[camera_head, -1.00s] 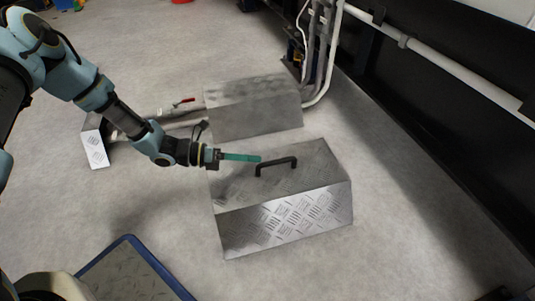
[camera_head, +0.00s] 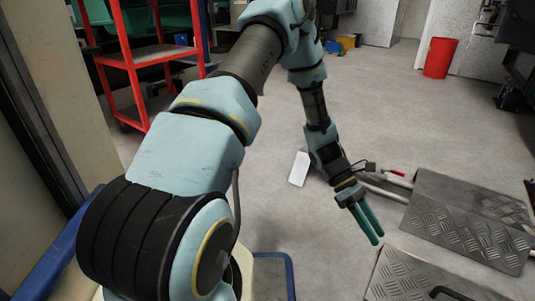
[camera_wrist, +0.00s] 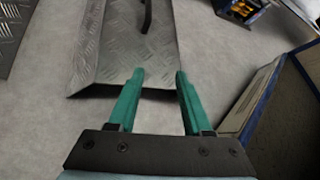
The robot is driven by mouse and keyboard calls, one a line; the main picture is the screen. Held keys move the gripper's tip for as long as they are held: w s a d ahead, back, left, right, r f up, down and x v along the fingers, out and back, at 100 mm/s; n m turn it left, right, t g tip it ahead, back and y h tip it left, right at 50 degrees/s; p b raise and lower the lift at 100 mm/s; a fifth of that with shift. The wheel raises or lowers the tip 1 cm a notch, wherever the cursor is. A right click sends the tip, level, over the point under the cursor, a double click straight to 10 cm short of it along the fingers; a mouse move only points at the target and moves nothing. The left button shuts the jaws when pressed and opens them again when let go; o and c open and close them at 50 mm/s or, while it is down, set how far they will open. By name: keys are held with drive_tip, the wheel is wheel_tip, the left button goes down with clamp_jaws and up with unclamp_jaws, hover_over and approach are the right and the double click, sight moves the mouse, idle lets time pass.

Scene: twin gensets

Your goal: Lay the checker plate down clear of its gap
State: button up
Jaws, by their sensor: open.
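The checker plate (camera_head: 390,283), a bent silver cover with a black handle (camera_head: 445,292), rests on the floor, cut off at the lower right of the head view. The wrist view shows the plate (camera_wrist: 120,65) ahead of my fingertips, its handle (camera_wrist: 147,14) at the top edge. My gripper (camera_head: 372,226) is open and empty, its green fingers (camera_wrist: 158,76) apart near the plate's edge, away from the handle. Bare pipe (camera_head: 388,187) shows in the gap between a pale end piece (camera_head: 299,168) and another checker cover (camera_head: 465,220). The plate lies apart from that gap.
A red shelf cart (camera_head: 150,60) stands at the left and a red bin (camera_head: 440,57) at the back. A red valve lever (camera_head: 395,172) sits on the pipe. A blue-edged panel (camera_wrist: 285,100) is at the right of the wrist view. Open floor lies behind the pipe.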

drive_tip(key=w+a+r+m+t+y, duration=0.2)
drive_tip(key=a+r, duration=0.4)
drive_tip(key=a, duration=0.5)
drive_tip(key=w+a+r+m+t+y, duration=0.2)
drive_tip(key=a+r+m+t, duration=0.3)
drive_tip(key=a, duration=0.6)
drive_tip(key=w+a+r+m+t+y, duration=0.2)
drive_tip(key=a+r+m, duration=0.3)
drive_tip(key=a, duration=0.6)
drive_tip(key=shift+w+a+r+m+t, duration=0.15)
drive_tip(key=shift+w+r+m+t, duration=0.15)
drive_tip(key=shift+w+r+t, duration=0.45)
drive_tip(key=shift+s, duration=0.1)
wheel_tip(320, 180, up, 52)
drive_tip(key=p, duration=5.2)
drive_tip(key=shift+r, duration=0.1)
